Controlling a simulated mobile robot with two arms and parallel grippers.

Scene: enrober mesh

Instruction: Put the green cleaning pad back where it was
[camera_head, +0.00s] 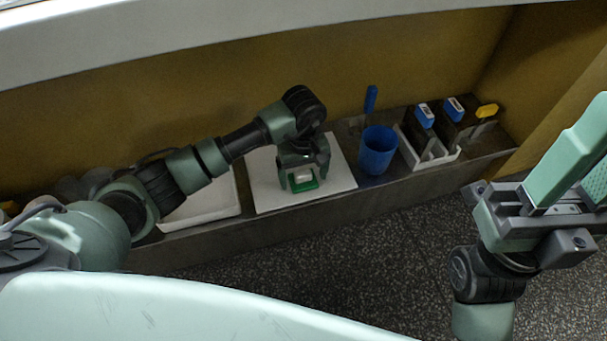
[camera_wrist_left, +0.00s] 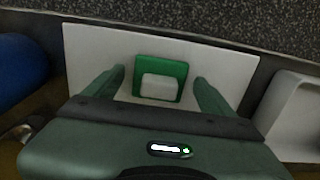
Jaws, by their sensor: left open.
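The green cleaning pad (camera_head: 304,185) with a pale block on top lies on a white board (camera_head: 268,188) on the shelf. In the left wrist view the pad (camera_wrist_left: 180,71) lies on the board (camera_wrist_left: 88,50) between the fingers. My left gripper (camera_head: 303,183) is over the pad and open, with its fingers on either side of it and a gap showing at each side. It also shows in the left wrist view (camera_wrist_left: 160,85). My right gripper (camera_head: 562,190) is at the right of the head view, away from the shelf; its jaw state is unclear.
A blue cup (camera_head: 377,150) stands right of the board. Further right, a white tray (camera_head: 431,156) stands by several blue- and yellow-handled scrapers (camera_head: 453,108). A white tray (camera_head: 208,204) lies left of the board. A wall stands close behind the shelf.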

